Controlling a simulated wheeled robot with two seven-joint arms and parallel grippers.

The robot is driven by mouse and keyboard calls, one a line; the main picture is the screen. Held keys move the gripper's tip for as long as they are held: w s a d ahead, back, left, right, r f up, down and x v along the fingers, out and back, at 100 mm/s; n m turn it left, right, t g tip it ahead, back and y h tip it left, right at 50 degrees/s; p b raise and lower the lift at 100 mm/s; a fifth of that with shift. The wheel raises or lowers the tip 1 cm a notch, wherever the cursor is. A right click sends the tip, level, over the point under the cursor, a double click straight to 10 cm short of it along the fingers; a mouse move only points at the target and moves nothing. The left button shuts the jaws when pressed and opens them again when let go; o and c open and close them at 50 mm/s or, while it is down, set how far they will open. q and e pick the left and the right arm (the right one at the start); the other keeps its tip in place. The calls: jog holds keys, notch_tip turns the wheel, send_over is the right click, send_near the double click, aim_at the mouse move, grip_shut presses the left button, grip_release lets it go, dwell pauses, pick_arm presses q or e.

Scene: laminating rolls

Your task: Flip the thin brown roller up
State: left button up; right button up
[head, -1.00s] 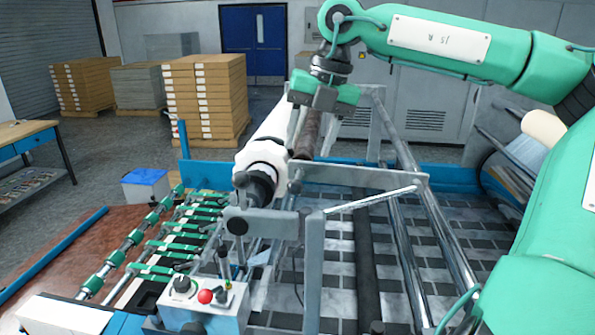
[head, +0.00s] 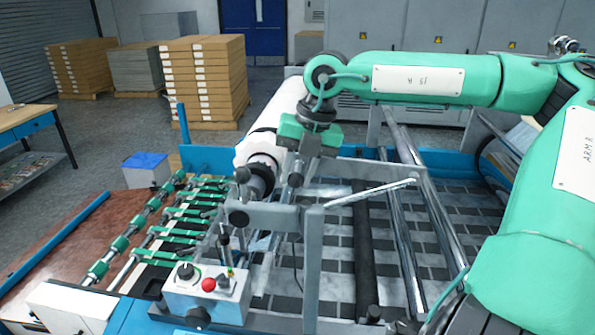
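A large white roll (head: 278,108) lies lengthwise at the machine's middle, its near end on a dark shaft. My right gripper (head: 298,168) points down from the green arm just right of this roll's near end. Its fingers are small and blend with the metal frame, so I cannot tell if they are open or shut, or whether they touch anything. The thin brown roller, beside the white roll, is hidden behind my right gripper and wrist; I cannot make out its position. My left gripper is not in view.
A metal frame (head: 313,260) with chrome bars surrounds the work area. A dark roller (head: 364,250) runs lengthwise over the checkered bed. A control box (head: 205,292) with a red button stands in front. Boxes (head: 205,80) are stacked behind on the floor.

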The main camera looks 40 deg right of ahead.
grip_shut()
jog(key=shift+r, duration=0.1)
notch_tip(320, 180, up, 8)
jog(key=s+d+t+y+b, duration=0.1)
jog(key=t+y+b, duration=0.1)
jog(key=b, duration=0.3)
jog(key=shift+s+d+t+y+b, duration=0.25)
jog(key=shift+s+t+y+b, duration=0.1)
jog(key=shift+t, duration=0.25)
jog(key=shift+o, duration=2.3)
grip_release()
jog(key=shift+o, duration=0.7)
jog(key=shift+s, duration=0.15)
